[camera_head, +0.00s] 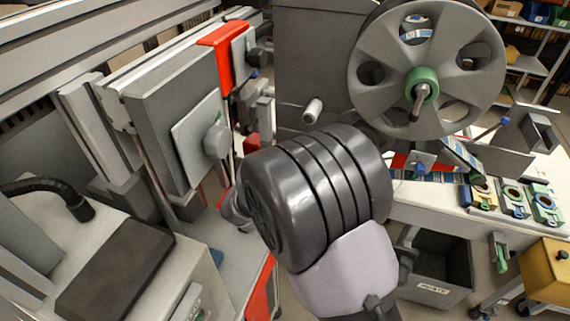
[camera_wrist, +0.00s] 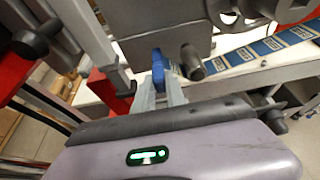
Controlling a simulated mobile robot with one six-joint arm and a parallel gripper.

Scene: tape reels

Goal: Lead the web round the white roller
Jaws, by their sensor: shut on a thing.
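The white roller (camera_head: 313,110) sticks out of the grey machine panel in the head view, left of the big reel (camera_head: 426,62). In the wrist view, the fingers of my gripper (camera_wrist: 160,90) are closed on a blue tab (camera_wrist: 158,66), seemingly the web's end. A short peg (camera_wrist: 192,62), grey here and likely the roller, shows just right of the tab. The blue-labelled web (camera_wrist: 262,47) slopes down from the right toward the peg. Its join to the tab is hidden. In the head view, my dark arm hides the gripper; part of the web (camera_head: 442,177) shows below the reel.
A red-and-grey machine unit (camera_head: 203,140) stands left of the roller. Green and yellow fixtures (camera_head: 513,197) sit on the white bench at right, above a dark waste bin (camera_head: 433,289). In the wrist view, a dark knob (camera_wrist: 38,40) and red part are close at left.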

